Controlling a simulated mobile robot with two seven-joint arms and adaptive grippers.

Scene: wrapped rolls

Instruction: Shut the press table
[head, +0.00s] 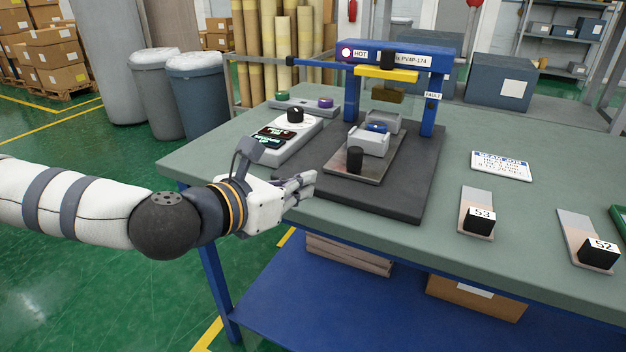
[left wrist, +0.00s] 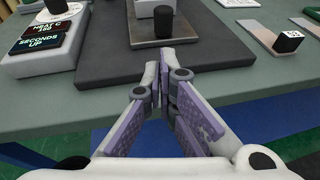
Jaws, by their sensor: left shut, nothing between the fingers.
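The blue press (head: 400,54) stands on a dark base (head: 400,206) on the green workbench. Its metal press table (head: 357,173) reaches out in front of the frame and carries an upright black knob (head: 355,160) near its front edge. Grey blocks (head: 368,142) with a small blue item between them sit on the press table. The knob (left wrist: 163,22) and the plate's front also show in the left wrist view. My left gripper (head: 313,184) is shut and empty, just in front and left of the press table, by the base's front edge, apart from the knob. My right gripper is not in view.
A control box (head: 284,140) with displays and a black dial stands left of the base. A button panel (head: 304,106) is behind it. Blocks marked 53 (head: 480,221) and 52 (head: 598,253) stand on small plates at the right. A blue lever (head: 325,63) sticks out left.

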